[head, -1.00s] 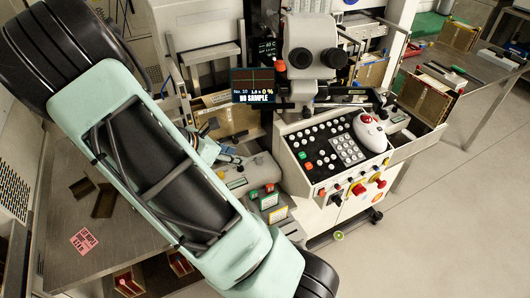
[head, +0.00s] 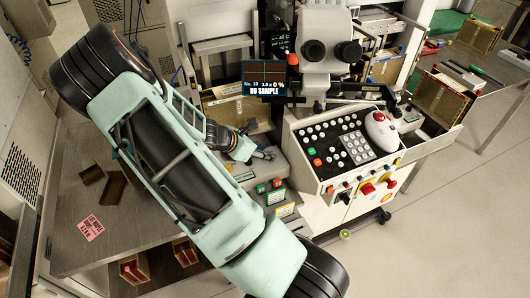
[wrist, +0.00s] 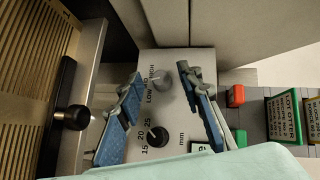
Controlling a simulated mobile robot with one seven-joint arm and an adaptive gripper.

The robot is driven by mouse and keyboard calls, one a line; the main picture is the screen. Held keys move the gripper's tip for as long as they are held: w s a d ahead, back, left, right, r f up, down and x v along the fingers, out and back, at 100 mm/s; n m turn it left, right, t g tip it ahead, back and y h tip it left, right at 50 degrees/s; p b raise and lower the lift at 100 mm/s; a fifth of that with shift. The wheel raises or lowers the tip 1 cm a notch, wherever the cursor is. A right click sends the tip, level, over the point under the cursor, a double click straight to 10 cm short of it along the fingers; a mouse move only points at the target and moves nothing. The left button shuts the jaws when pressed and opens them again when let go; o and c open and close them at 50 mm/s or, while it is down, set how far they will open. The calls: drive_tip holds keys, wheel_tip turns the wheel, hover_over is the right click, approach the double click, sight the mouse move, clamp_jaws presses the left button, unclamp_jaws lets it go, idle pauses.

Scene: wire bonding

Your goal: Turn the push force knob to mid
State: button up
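A grey knob (wrist: 161,77) sits on a light panel (wrist: 180,60) in the wrist view, with LOW and HIGH printed beside it; no push force wording is legible. A black knob (wrist: 157,136) below it has 15, 20, 25 and mm marks. My gripper (wrist: 160,84) is open, its blue-padded fingers on either side of the grey knob in the picture, with gaps and nothing held. Height above the panel is hard to tell. In the head view my gripper (head: 264,154) is over the grey unit left of the button console (head: 318,183); the knobs cannot be made out there.
A ribbed brown magazine (wrist: 30,70) and a black round handle (wrist: 75,117) are left of the panel. A red button (wrist: 235,96) and a green LOT sign (wrist: 284,118) are right. A screen (head: 264,78) reading NO SAMPLE stands behind my gripper.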

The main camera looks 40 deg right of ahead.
drive_tip(key=shift+d+f, duration=0.15)
drive_tip(key=shift+d, duration=0.05)
clamp_jaws()
drive_tip(key=shift+w+r+m+g+p, duration=0.1)
drive_tip(key=shift+r+m+g+p, duration=0.15)
drive_tip(key=shift+m+g+p, duration=0.5)
drive_tip(key=shift+f+m+g+p, duration=0.25)
drive_tip(key=shift+m+g+p, duration=0.3)
drive_tip(key=shift+m, duration=0.3)
unclamp_jaws()
